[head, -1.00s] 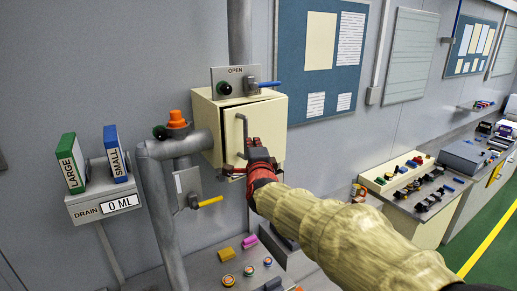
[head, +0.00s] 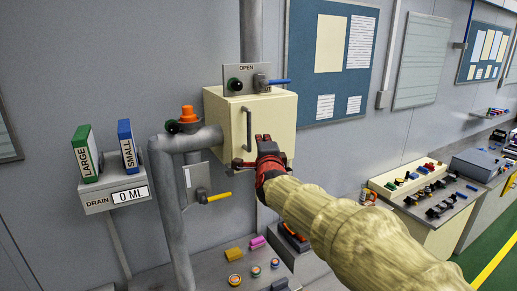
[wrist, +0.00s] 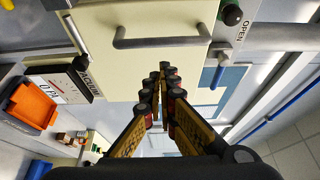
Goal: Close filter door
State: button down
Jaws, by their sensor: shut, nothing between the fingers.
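The cream filter box is on the wall, and its door (head: 275,112) faces me with a grey vertical bar handle (head: 249,129) on its left side. The door looks flush with the box, with no gap visible along its top edge. In the wrist view the door (wrist: 110,70) fills the upper middle, with its handle (wrist: 160,42) across it. My gripper (head: 264,139) is shut and empty in front of the lower middle of the door, right of the handle. In the wrist view its fingertips (wrist: 166,70) are close to the door; I cannot tell whether they touch it.
A panel marked OPEN (head: 246,78) with a blue lever (head: 277,81) is above the box. A grey pipe (head: 165,200) and yellow-handled valve (head: 215,197) are at left. A DRAIN readout (head: 129,195) shows 0 ML. A bench with buttons (head: 235,270) lies below.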

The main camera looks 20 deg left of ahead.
jog(key=a+b+v, duration=0.1)
jog(key=v, duration=0.8)
jog(key=shift+s+a, duration=0.25)
jog(key=shift+s, duration=0.3)
jog(key=shift+s, duration=0.1)
jog(key=s+f+n+g+b, duration=0.1)
jog(key=s+f+n+g, duration=0.4)
jog(key=f, duration=0.4)
jog(key=s+f+n+g+b, duration=0.1)
jog(key=s+f+n+g, duration=0.2)
jog(key=s+f+n, duration=0.45)
jog(key=s+d+f+g+h+b, duration=0.1)
jog(key=s+d+f+b, duration=0.4)
jog(key=d, duration=0.9)
jog(key=s+d+f+h+b, duration=0.4)
jog(key=s+d+f, duration=0.4)
jog(key=d+f, duration=0.4)
jog(key=s+d+f+g+h+b, duration=0.1)
jog(key=s+d+f+b, duration=0.6)
jog(key=d, duration=1.1)
jog(key=shift+f+g+h, duration=0.3)
jog(key=shift+f+h, duration=0.5)
jog(key=shift+h, duration=0.1)
